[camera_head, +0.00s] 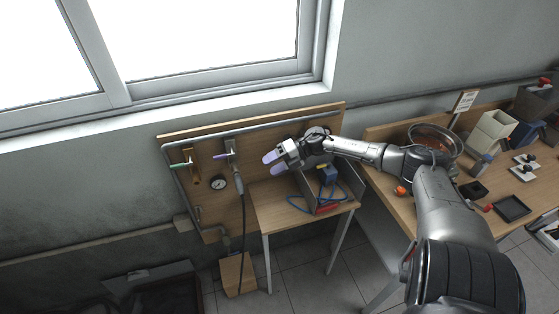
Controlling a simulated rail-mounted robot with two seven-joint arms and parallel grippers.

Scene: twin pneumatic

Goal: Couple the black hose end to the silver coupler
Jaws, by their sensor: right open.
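The silver coupler (232,158) with a purple-blue handle is on the wooden wall board, right of a brass fitting with a green handle. The black hose (242,225) hangs down in front of the board. Its upper end (239,184) is just below the silver coupler and looks in line with it; I cannot tell at this size how firmly they are joined. My right gripper (272,163) is open and empty, to the right of the coupler and apart from it and the hose. My left gripper is not in view.
A brass fitting (190,167) and a round gauge (217,182) are on the board. Below my right arm, a small table (270,212) holds an open box with a blue item and blue tubing. A workbench (402,212) with bins and small parts stands at the right.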

